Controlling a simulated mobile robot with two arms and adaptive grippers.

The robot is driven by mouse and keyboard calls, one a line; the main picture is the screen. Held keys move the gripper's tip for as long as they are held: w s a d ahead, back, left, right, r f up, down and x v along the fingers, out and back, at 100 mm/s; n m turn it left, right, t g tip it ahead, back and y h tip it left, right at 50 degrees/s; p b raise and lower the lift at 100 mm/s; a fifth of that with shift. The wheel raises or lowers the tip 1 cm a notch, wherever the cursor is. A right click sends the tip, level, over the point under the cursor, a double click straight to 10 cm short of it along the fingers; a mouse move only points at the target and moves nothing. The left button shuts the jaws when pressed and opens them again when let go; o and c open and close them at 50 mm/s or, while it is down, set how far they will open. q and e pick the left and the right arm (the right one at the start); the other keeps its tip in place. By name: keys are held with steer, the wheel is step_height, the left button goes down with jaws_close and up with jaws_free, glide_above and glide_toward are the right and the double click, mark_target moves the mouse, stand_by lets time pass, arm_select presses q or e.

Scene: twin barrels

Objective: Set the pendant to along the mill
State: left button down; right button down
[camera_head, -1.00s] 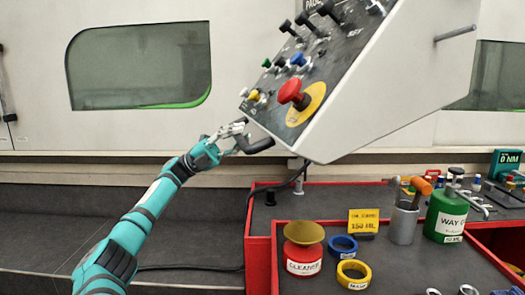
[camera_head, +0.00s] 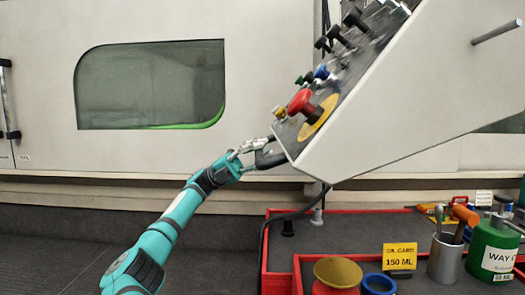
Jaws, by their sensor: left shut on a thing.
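The pendant (camera_head: 405,95) is a pale grey control box, tilted, in the upper right. Its dark control face shows at a steep angle, with a red mushroom button (camera_head: 304,103) on a yellow plate and several black, blue and green knobs. A black handle (camera_head: 272,161) sticks out at its lower left corner. My left gripper (camera_head: 260,146) is shut on this handle, its arm reaching up from the bottom. The fingertips are small and partly hidden. The mill's pale wall (camera_head: 258,65) with a dark window (camera_head: 150,85) stands behind. My right gripper is not in view.
Below the pendant is a red-edged tray (camera_head: 298,272) with a yellow oil card (camera_head: 400,256), a metal cup (camera_head: 443,260), a green can (camera_head: 492,250) and a blue ring (camera_head: 378,285). Dark floor at left is clear.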

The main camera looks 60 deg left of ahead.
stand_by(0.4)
arm_select(q)
steer(key=c, duration=1.2)
jaws_free()
steer(key=shift+a+f, duration=0.15)
steer(key=shift+a, duration=0.2)
steer(key=shift+o, duration=0.2)
steer(key=shift+d, duration=0.15)
steer(key=v, duration=0.7)
